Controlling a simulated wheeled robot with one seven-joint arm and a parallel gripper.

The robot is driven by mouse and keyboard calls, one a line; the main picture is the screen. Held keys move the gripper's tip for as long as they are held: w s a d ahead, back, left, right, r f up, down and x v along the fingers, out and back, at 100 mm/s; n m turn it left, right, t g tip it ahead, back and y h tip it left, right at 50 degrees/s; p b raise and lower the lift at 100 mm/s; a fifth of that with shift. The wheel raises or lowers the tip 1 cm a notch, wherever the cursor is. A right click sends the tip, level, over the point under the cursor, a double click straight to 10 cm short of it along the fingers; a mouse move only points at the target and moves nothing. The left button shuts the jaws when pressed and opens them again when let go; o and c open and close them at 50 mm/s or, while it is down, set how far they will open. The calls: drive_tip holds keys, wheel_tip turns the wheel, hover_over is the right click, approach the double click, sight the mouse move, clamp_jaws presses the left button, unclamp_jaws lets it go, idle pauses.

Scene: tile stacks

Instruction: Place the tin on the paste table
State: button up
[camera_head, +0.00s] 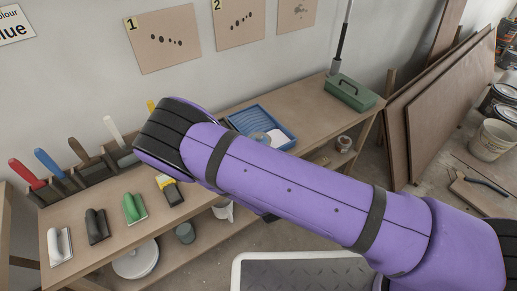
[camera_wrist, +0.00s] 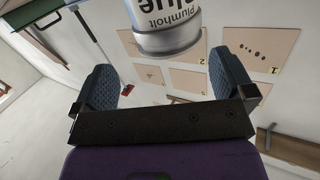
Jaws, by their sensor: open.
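The tin (camera_wrist: 168,35) is pale with a grey metal rim and dark lettering, "Plumholt" and part of a second word. It appears upside down at the top of the wrist view, cut off by the frame edge. My gripper (camera_wrist: 166,78) is open, with one blue-grey finger on each side; the tin shows beyond the gap, and I see no finger touching it. In the head view I cannot make out the tin or my gripper; my purple arm covers the middle. A long wooden bench (camera_head: 317,128) runs along the wall; I cannot tell whether it is the paste table.
The bench holds a blue tray (camera_head: 250,121), a green toolbox (camera_head: 353,92), a brush (camera_head: 169,190) and a green-handled trowel (camera_head: 134,208). Upright tools stand along its back left. Brown boards (camera_head: 437,105) lean at the right near a white bucket (camera_head: 490,140). Numbered cards hang on the wall.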

drive_tip(key=shift+n+t+y, duration=0.4)
drive_tip(key=shift+n+y, duration=0.4)
drive_tip(key=shift+y, duration=0.1)
drive_tip(key=shift+f+x, duration=0.2)
drive_tip(key=shift+x, duration=1.3)
drive_tip(key=shift+f+x, duration=0.2)
drive_tip(key=shift+x, duration=1.35)
drive_tip(key=shift+f+x, duration=0.2)
drive_tip(key=shift+x, duration=1.3)
drive_tip(key=c, duration=1.5)
drive_tip(key=shift+r, duration=0.15)
